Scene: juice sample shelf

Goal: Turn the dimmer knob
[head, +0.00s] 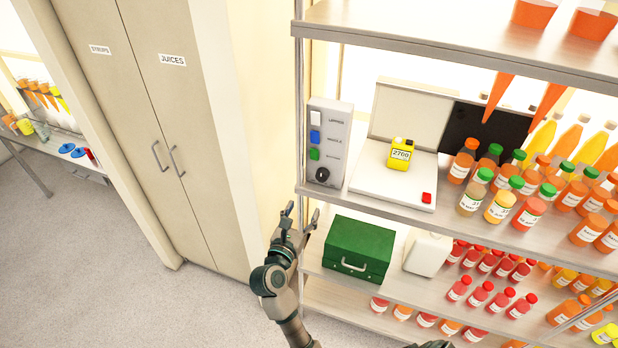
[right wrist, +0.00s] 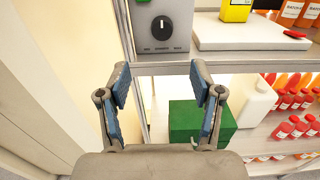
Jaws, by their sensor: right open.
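The dimmer knob (head: 323,174) is a round black knob at the bottom of a grey control panel (head: 342,119) on the shelf's left end. It also shows at the top of the right wrist view (right wrist: 162,25), with a pale pointer mark standing nearly upright. Above it on the panel are a white, a blue and a green button. My right gripper (head: 301,212) is open and empty, below and a little left of the knob and apart from it. In the right wrist view its two blue-padded fingers (right wrist: 163,85) are spread below the knob. My left gripper is not in view.
The shelf's metal post (head: 299,90) stands just left of the panel. A green box (head: 359,247) sits on the shelf below. A white device with a yellow item (head: 400,154) and several bottles stand right of the panel. The floor at left is clear.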

